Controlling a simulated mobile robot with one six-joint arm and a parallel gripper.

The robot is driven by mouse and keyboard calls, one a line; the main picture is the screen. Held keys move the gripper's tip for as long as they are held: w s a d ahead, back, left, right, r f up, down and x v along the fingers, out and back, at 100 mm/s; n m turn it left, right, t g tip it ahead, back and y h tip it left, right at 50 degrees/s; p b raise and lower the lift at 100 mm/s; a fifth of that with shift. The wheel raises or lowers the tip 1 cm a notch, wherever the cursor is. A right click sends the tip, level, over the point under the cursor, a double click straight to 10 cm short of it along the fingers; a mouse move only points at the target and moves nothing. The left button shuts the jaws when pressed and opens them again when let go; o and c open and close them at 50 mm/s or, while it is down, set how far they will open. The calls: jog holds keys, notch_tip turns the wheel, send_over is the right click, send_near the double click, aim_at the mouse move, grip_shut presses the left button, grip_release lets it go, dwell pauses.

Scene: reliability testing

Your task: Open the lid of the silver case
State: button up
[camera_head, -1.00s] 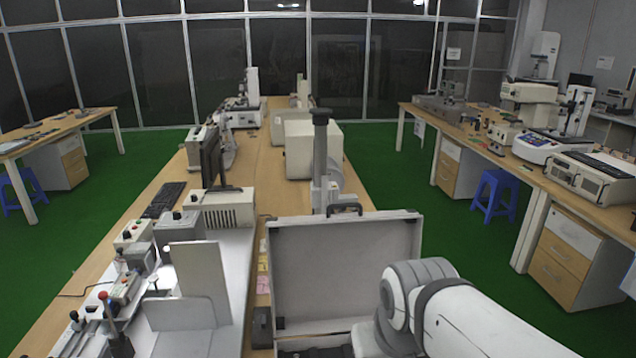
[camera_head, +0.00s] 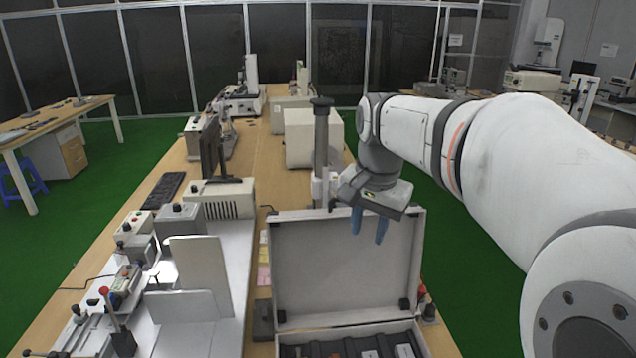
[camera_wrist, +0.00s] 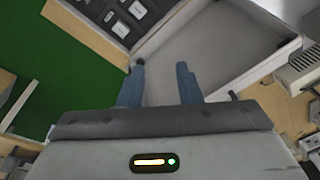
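The silver case stands open on the wooden table. Its lid (camera_head: 340,265) is upright, with the pale lining facing me. The case base (camera_head: 345,334) shows at the bottom edge of the head view, with dark compartments inside. In the wrist view the lid lining (camera_wrist: 225,55) fills the upper right and the dark compartments (camera_wrist: 115,20) lie at the top. My gripper (camera_head: 368,237) is at the lid's upper right edge, pointing down. Its blue fingers are apart, with nothing seen between them; they also show in the wrist view (camera_wrist: 160,66). Contact with the lid cannot be told.
A grey column (camera_head: 321,150) and a beige box (camera_head: 300,137) stand behind the lid. White panels (camera_head: 190,290) and small instruments are left of the case. A red-topped knob (camera_head: 424,297) is just right of it. Green floor lies beyond the table.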

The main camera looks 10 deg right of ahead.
jog(key=w+r+m, duration=0.1)
jog(key=w+m, duration=0.2)
jog(key=w, duration=0.3)
jog(key=w+r+m+g+p, duration=0.1)
jog(key=w+r+m, duration=0.1)
jog(key=w+m, duration=0.2)
jog(key=w+r+m+g, duration=0.1)
jog(key=w+m, duration=0.2)
jog(key=w, duration=0.6)
jog(key=shift+a+r, duration=0.15)
jog(key=shift+r, duration=0.1)
jog(key=shift+f+m, duration=0.3)
jog(key=shift+f+p, duration=0.35)
jog(key=shift+f, duration=3.15)
grip_shut()
